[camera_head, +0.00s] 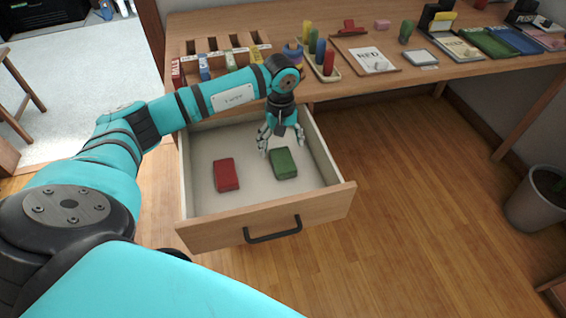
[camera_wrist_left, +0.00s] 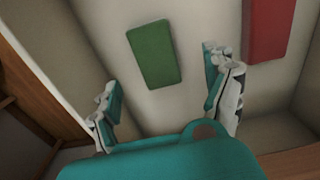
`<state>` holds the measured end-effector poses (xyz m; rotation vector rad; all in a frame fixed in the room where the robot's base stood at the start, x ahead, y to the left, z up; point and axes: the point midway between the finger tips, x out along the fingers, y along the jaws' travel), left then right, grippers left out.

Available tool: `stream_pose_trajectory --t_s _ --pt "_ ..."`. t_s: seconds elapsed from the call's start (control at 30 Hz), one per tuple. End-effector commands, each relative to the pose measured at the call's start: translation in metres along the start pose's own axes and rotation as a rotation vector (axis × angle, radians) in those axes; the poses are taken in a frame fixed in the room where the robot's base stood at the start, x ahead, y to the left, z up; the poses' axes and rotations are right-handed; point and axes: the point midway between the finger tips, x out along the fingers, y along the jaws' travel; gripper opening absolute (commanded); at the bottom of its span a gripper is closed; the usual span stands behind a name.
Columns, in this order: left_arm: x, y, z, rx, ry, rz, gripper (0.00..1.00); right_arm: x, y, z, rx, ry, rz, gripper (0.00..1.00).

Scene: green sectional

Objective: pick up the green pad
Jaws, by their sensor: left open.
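The green pad (camera_head: 284,163) lies flat in the open desk drawer, to the right of a red pad. In the left wrist view the green pad (camera_wrist_left: 154,54) lies beyond the fingertips, between their lines. My left gripper (camera_head: 281,147) is inside the drawer space, open and empty, pointing down just behind the green pad. In the left wrist view its two fingers (camera_wrist_left: 160,85) are spread wide, and no finger appears to touch the pad. My right gripper is not in view.
The red pad (camera_head: 227,175) lies close by in the drawer (camera_head: 207,206). The drawer walls and the desk edge surround the gripper. The desk top (camera_head: 376,84) holds a slotted organizer, colored pegs, a clipboard and books. A grey bin (camera_head: 538,197) stands at the right.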

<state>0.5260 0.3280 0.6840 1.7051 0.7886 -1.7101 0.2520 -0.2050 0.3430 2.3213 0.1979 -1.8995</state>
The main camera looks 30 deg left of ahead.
Motion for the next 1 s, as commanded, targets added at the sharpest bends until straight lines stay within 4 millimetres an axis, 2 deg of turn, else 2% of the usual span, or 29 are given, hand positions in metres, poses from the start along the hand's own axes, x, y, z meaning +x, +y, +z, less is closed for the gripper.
stream_pose_trajectory --t_s 0.1,0.37,0.63,0.87,0.9,1.0 --pt "0.015 0.000 0.000 0.000 -0.001 0.000 0.85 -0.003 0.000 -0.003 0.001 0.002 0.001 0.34" --pt "0.030 0.002 0.000 0.000 0.000 0.001 0.85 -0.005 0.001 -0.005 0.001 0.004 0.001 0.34" --pt "0.068 0.005 0.001 0.000 -0.001 0.000 0.85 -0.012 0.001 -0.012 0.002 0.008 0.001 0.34" --pt "0.071 0.005 0.000 0.000 0.001 0.002 0.85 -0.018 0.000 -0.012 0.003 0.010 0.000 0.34" --pt "0.071 0.005 0.000 0.000 0.001 0.002 0.83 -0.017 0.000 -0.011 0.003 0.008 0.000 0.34" --pt "0.071 0.005 0.000 0.000 0.001 0.001 0.70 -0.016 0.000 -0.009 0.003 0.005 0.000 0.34"
